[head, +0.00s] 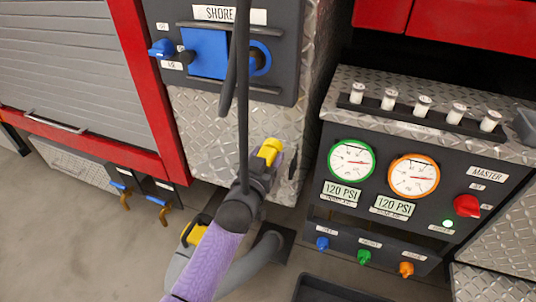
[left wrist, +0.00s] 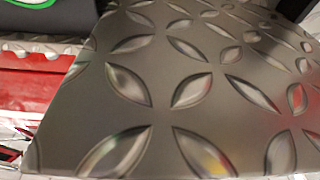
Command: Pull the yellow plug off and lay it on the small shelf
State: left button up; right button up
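The yellow plug (head: 270,150) shows at the tip of my left gripper (head: 267,166) in the head view, in front of the diamond plate below the SHORE panel. My left gripper appears shut on it; the fingers are partly hidden by the wrist. The plug looks clear of the blue inlet (head: 208,53) on the SHORE panel. A black cable (head: 242,110) hangs down from the top toward the gripper. The left wrist view is filled by close diamond plate (left wrist: 190,100); plug and fingers do not show there. I cannot tell which surface is the small shelf. My right gripper is not in view.
To the right stands a gauge console (head: 415,215) with two dials, a red knob (head: 467,206) and small coloured knobs. A dark rack (head: 420,115) of white cylinders sits on its diamond-plate top. A dark tray (head: 330,290) lies at the bottom edge. Open floor (head: 70,240) is at left.

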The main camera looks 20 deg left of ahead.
pick_arm(q)
jog(key=o, duration=0.5)
jog(key=shift+c, duration=0.2)
jog(key=shift+s, duration=0.1)
jog(key=s+p, duration=0.4)
jog(key=s, duration=0.5)
jog(key=shift+s+a, duration=0.15)
jog(key=shift+s, duration=0.25)
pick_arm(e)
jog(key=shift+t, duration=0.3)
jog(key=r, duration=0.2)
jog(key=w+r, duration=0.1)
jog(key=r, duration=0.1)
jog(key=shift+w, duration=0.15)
